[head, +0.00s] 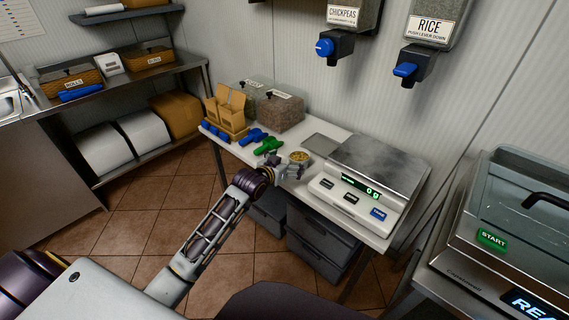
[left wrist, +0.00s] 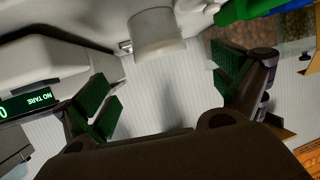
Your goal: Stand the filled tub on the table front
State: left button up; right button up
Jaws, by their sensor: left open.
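The filled tub (head: 299,156) is a small pale round tub with yellowish contents, at the table (head: 316,189) left of the scale. My left gripper (head: 291,170) is open right by it, on the near side, and partly hides it. In the left wrist view, the tub (left wrist: 157,35) stands out beyond the green-padded fingers of my left gripper (left wrist: 168,88), roughly between them sideways. The space directly between the pads is empty, and I see no finger touching the tub. My right gripper is not in view.
A scale (head: 366,193) with a lit display stands close right of the tub. A green scoop (head: 268,146) and a blue scoop (head: 252,136) lie to the left. Behind are clear bins (head: 279,111) and a grey plate (head: 320,144). Dispensers (head: 342,45) hang above.

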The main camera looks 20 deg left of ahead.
pick_arm(q)
jog(key=shift+v, duration=1.15)
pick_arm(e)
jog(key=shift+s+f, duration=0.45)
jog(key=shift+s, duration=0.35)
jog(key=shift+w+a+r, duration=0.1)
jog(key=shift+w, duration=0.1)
